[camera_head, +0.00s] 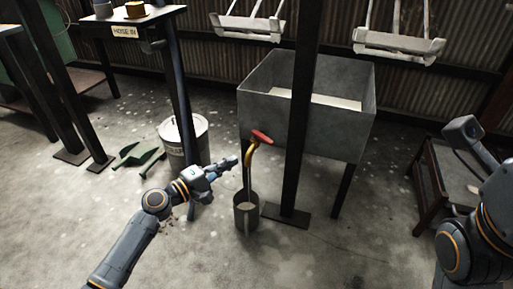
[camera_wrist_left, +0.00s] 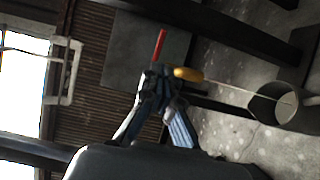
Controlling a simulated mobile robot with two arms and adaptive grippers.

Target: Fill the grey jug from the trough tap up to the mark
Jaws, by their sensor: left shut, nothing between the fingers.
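The grey trough (camera_head: 258,108) stands on legs with pale liquid inside. Its tap (camera_head: 252,156) has a yellow body and a red handle (camera_head: 262,137); the tap also shows in the left wrist view (camera_wrist_left: 188,74). A thin stream runs from the spout into the grey jug (camera_head: 245,218), upright on the floor; the jug also shows in the left wrist view (camera_wrist_left: 272,108). Pale liquid shows inside the jug; I cannot make out the mark. My left gripper (camera_head: 233,162) is shut and empty, just left of the tap.
A dark post (camera_head: 300,130) stands in front of the trough, its foot plate beside the jug. A metal bin (camera_head: 188,140) and green scoops (camera_head: 138,156) are at left. White hangers (camera_head: 398,44) hang above. A low dark table (camera_head: 445,190) is at right.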

